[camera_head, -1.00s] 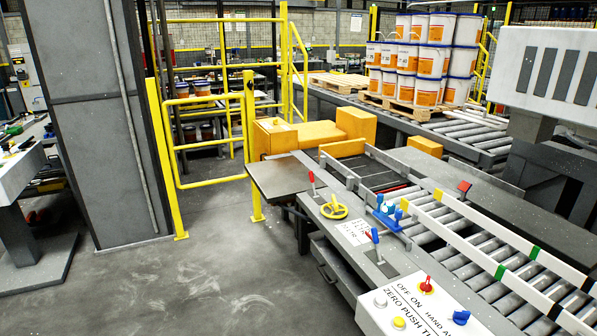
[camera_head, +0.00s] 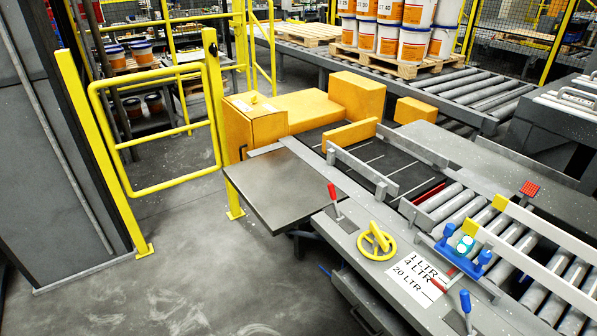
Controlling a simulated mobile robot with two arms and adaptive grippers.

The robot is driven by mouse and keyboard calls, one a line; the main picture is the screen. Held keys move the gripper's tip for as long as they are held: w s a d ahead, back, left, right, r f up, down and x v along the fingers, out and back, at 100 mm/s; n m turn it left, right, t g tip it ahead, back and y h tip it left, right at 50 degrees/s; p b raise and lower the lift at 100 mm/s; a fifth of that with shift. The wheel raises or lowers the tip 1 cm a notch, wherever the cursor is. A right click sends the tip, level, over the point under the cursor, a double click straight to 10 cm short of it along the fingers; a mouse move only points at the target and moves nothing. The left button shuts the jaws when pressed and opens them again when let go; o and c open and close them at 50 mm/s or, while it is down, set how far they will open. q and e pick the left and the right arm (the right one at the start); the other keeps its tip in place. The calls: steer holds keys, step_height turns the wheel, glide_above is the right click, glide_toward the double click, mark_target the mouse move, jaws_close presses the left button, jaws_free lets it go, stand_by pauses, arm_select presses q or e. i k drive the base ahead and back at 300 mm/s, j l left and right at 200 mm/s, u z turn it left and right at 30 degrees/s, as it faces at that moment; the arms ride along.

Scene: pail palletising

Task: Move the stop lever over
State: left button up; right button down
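Two upright levers stand on the grey side rail (camera_head: 350,232) of the roller conveyor. One lever has a red handle (camera_head: 332,192) and rises from a slotted plate near the side table. The other lever has a blue handle (camera_head: 466,300) and stands at the lower right, with a small red pointer (camera_head: 438,286) beside a scale marked 1, 4 and 20 LTR (camera_head: 420,278). I cannot tell from the picture which one is the stop lever. Neither of my grippers shows in the head view, and nothing touches either lever.
A yellow handwheel (camera_head: 377,241) sits between the levers. A blue fixture (camera_head: 464,256) stands beside the rollers. A grey side table (camera_head: 285,187) and yellow gate (camera_head: 165,130) are at left. Pails (camera_head: 413,44) stand on a pallet behind. The floor at left is clear.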

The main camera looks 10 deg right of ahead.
mark_target(330, 185)
steer(key=i+j, duration=0.25)
steer(key=i, duration=0.3)
steer(key=i+j, duration=0.3)
steer(key=i, duration=0.2)
